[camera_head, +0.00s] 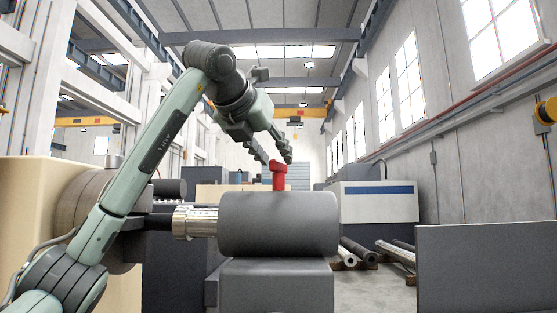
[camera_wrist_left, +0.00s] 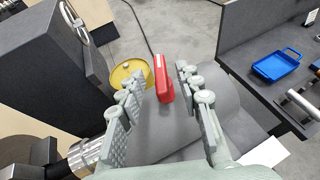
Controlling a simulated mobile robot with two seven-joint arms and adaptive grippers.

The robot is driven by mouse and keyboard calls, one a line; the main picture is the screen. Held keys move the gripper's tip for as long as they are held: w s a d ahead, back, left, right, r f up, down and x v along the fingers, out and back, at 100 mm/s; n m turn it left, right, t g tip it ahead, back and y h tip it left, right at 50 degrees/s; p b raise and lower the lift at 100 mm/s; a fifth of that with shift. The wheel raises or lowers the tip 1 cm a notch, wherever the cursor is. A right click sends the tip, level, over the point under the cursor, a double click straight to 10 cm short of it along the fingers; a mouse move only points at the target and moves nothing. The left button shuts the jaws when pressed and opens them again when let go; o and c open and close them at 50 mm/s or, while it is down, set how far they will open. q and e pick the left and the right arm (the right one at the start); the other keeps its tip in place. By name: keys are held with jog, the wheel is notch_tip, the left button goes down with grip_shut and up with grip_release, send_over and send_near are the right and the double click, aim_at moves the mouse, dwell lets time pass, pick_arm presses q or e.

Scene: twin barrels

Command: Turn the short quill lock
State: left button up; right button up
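A red lock handle (camera_head: 278,175) stands upright on top of a dark grey horizontal barrel (camera_head: 280,225). It also shows in the left wrist view (camera_wrist_left: 163,80), lying across the picture gap between my finger pads. A silver ringed quill (camera_head: 195,222) comes out of the barrel's left end. My left gripper (camera_head: 276,160) points down just above the handle. It is open and empty, with one finger to each side in the left wrist view (camera_wrist_left: 160,72). I cannot tell whether either finger touches the handle. My right gripper is not in view. Only one red lock shows.
A dark grey panel (camera_head: 486,268) stands at the right. Pipes (camera_head: 355,252) lie on the floor behind the barrel. The left wrist view shows a blue tray (camera_wrist_left: 277,65) on a dark bench and a yellow round object (camera_wrist_left: 128,74) beyond the left finger.

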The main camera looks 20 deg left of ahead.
aim_at(279, 162)
pick_arm(q)
jog(key=shift+x, duration=1.75)
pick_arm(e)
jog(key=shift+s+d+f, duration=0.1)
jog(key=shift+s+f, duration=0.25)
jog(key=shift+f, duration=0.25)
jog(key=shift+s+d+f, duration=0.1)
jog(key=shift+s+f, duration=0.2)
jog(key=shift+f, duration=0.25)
pick_arm(q)
jog(key=shift+c, duration=0.2)
grip_shut()
